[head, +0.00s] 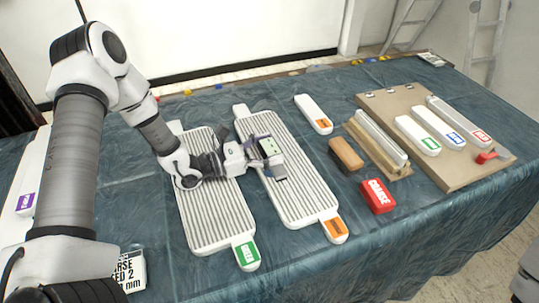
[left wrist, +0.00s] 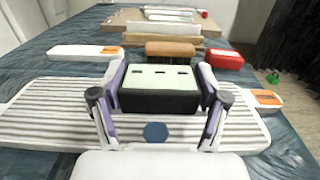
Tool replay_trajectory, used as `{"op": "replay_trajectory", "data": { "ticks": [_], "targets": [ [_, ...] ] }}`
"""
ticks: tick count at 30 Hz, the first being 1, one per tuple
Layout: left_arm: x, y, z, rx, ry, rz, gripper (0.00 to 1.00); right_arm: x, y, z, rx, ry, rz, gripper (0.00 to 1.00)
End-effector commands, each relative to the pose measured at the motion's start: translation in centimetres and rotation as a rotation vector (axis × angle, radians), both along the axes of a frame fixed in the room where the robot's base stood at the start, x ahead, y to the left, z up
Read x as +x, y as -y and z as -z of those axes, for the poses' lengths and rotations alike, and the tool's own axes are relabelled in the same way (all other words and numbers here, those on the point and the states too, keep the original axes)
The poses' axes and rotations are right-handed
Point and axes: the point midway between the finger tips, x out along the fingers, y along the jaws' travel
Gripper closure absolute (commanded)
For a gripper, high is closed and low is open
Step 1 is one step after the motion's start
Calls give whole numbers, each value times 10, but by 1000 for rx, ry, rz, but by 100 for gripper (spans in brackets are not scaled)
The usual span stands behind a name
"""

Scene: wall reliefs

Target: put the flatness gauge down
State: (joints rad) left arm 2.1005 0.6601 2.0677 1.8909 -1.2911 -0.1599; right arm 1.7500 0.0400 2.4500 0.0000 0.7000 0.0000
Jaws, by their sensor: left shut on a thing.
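The flatness gauge (head: 270,147) is a small block with a pale green top and a dark body. My left gripper (head: 262,152) is shut on it, over the ridged white panel with the orange label (head: 282,170). In the left wrist view the gauge (left wrist: 160,88) sits between the two fingers (left wrist: 160,95), with dark slots on its pale top. I cannot tell whether its underside touches the panel's ridges. My right gripper is not in view.
A ridged panel with a green label (head: 215,205) lies to the left. A brown block (head: 346,153), a red block (head: 377,196) and a wooden holder (head: 385,150) stand to the right. A board with labelled bars (head: 455,170) lies farther right. The cloth's front right is clear.

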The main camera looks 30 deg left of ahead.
Motion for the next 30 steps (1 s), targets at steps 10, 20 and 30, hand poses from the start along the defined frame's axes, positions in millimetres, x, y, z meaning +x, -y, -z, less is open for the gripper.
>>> {"op": "replay_trajectory", "data": {
  "ticks": [10, 20, 30],
  "targets": [
    [4, -2, 36, -1, 0, 0, 72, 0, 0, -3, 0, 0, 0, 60],
    [3, -1, 41, -1, 0, 0, 72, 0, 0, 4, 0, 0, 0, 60],
    [3, -1, 48, -1, 0, 1, 72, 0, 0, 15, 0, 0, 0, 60]
  ]
}}
